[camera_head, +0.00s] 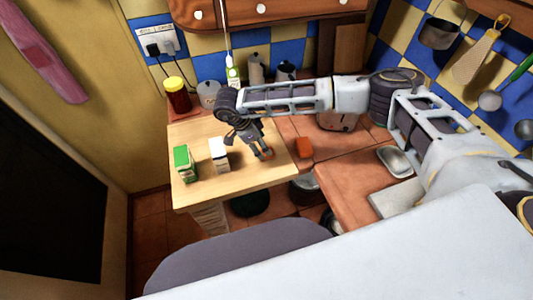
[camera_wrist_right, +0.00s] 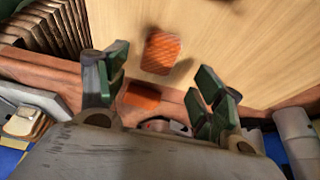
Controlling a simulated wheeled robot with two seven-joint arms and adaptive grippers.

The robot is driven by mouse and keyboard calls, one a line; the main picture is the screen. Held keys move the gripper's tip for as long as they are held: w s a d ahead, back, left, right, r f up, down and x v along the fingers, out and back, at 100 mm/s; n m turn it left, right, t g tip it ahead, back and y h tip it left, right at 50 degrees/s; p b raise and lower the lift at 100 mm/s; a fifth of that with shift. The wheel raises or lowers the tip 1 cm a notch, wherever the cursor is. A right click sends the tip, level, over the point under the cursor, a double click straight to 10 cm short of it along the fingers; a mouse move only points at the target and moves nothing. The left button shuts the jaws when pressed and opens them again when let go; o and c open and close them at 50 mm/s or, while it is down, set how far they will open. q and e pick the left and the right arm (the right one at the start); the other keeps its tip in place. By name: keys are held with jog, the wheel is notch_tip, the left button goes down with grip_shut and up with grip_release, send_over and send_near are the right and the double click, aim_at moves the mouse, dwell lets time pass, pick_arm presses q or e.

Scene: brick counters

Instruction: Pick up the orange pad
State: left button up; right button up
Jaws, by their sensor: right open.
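A flat orange pad (camera_wrist_right: 161,52) with a ridged texture lies on the light wooden table top, between and just beyond the fingers in the right wrist view. In the head view only a bit of orange shows by the fingertips. My right gripper (camera_head: 262,154) points down over the table; its fingers are apart and empty in the right wrist view (camera_wrist_right: 163,68). A second orange piece (camera_head: 304,147) lies on the brick-tiled counter and also shows low between the fingers in the right wrist view (camera_wrist_right: 142,95). My left gripper is not in view.
A green carton (camera_head: 183,163) and a white carton (camera_head: 219,155) stand left of my right gripper on the table (camera_head: 217,186). A red jar (camera_head: 177,95) with a yellow lid stands behind. A metal dish (camera_head: 395,160) sits on the counter at right.

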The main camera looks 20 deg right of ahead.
dwell(0.3)
jog(key=shift+p+x, duration=0.5)
jog(key=shift+x, duration=0.35)
jog(key=shift+p+x, duration=0.45)
jog(key=shift+x, duration=1.25)
jog(key=shift+s+a, duration=0.1)
jog(key=c, duration=0.9)
jog(key=shift+c, duration=0.2)
jog(key=shift+r, duration=0.1)
notch_tip(320, 180, up, 10)
jog(key=b, duration=0.2)
